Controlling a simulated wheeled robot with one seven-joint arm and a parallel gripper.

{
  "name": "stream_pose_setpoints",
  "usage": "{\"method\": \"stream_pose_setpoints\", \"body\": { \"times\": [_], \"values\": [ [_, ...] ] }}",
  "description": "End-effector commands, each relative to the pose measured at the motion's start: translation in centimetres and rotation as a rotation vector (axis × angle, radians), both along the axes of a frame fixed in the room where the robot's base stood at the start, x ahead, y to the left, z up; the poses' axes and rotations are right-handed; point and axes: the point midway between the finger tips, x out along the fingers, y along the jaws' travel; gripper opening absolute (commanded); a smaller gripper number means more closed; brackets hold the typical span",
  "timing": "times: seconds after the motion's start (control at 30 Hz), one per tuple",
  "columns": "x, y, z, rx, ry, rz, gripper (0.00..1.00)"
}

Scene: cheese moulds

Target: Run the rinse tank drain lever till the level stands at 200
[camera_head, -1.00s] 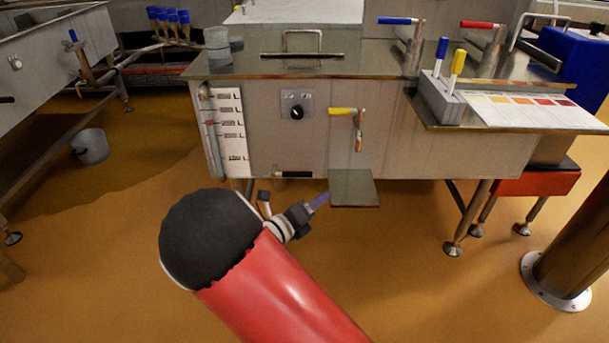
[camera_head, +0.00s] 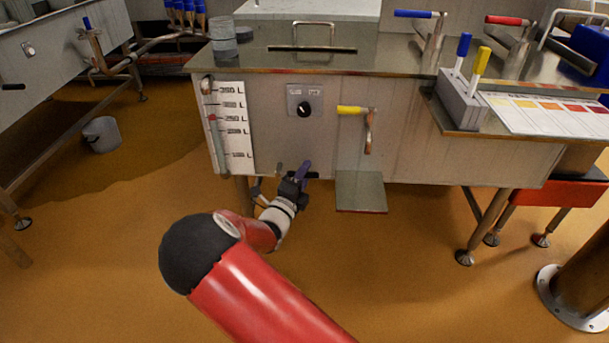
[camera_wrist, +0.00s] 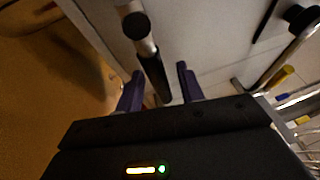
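The rinse tank (camera_head: 270,145) has a white level scale (camera_head: 240,168) at its front left, with a sight tube beside it. A red mark (camera_head: 212,118) in the tube stands about level with the line that seems to read 250, above the 200 line. The drain lever, low on the tank front, is mostly hidden by my gripper (camera_head: 304,170) in the head view. In the wrist view its black handle (camera_wrist: 153,72) runs between the two purple fingers of my gripper (camera_wrist: 160,85). The fingers are apart, with gaps to the handle.
A yellow-handled tap (camera_head: 353,109) hangs above a small metal plate (camera_head: 361,192) right of my gripper. A black knob (camera_head: 303,109) sits above. Blue (camera_head: 420,14) and red (camera_head: 508,20) handles stand on top. A bucket (camera_head: 101,134) is on the floor at left.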

Motion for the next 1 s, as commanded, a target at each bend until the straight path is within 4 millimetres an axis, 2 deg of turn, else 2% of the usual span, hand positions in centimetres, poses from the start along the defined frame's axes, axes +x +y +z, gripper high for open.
{"method": "stream_pose_setpoints", "body": {
  "times": [0.27, 0.53, 0.83, 1.0],
  "values": [
    [0.15, -0.03, 0.03, 0.001, 0.001, 0.001, 0.36],
    [0.12, -0.02, 0.02, 0.001, 0.000, 0.000, 0.01],
    [0.12, 0.03, 0.05, -0.001, 0.001, 0.001, 0.00],
    [0.19, 0.73, 0.47, -0.029, 0.002, 0.002, 0.00]
  ]
}}
